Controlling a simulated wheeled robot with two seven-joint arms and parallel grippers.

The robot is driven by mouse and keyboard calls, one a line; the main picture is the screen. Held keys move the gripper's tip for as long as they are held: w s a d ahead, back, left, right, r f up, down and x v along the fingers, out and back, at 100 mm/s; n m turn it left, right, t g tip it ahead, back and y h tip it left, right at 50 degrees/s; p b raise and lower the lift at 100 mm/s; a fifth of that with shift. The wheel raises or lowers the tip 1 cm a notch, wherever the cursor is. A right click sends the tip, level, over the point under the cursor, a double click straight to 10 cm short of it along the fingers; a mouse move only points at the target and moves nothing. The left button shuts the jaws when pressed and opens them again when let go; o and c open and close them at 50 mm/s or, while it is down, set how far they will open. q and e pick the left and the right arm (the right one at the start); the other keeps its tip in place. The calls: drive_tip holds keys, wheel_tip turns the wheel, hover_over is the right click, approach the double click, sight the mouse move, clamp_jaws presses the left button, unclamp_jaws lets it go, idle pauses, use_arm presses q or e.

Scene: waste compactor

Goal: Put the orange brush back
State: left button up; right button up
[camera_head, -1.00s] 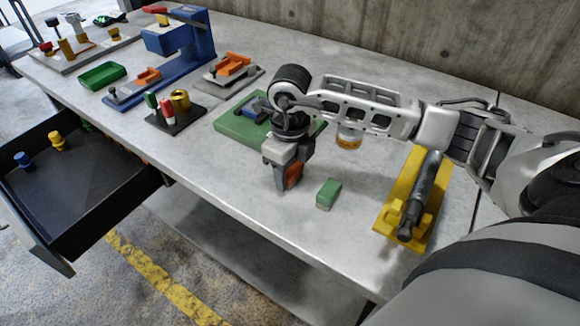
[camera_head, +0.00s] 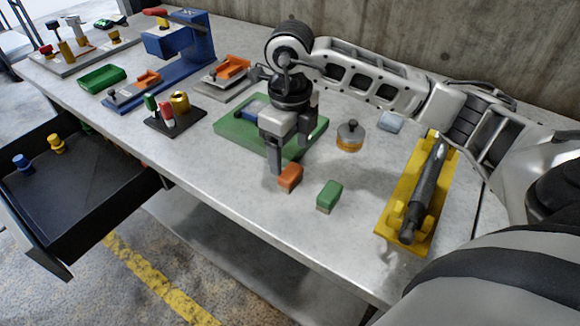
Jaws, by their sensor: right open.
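The orange brush (camera_head: 290,178) is a small orange block on the grey table, left of a similar green block (camera_head: 329,195), with a small gap between them. My right gripper (camera_head: 290,148) points down just above and behind the orange brush. It is open and holds nothing. One of its fingers ends close to the brush's left side; I cannot tell whether they touch. My left gripper is not in view.
A green board (camera_head: 232,127) with a blue item lies behind my right gripper. A jar with an orange band (camera_head: 350,136) and a yellow stand (camera_head: 390,226) holding a dark cylinder are to the right. An open dark drawer (camera_head: 75,195) sticks out at left.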

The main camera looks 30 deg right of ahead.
sight(290, 171)
wheel_tip(290, 171, up, 5)
drive_tip(key=shift+r, duration=0.2)
idle(0.6)
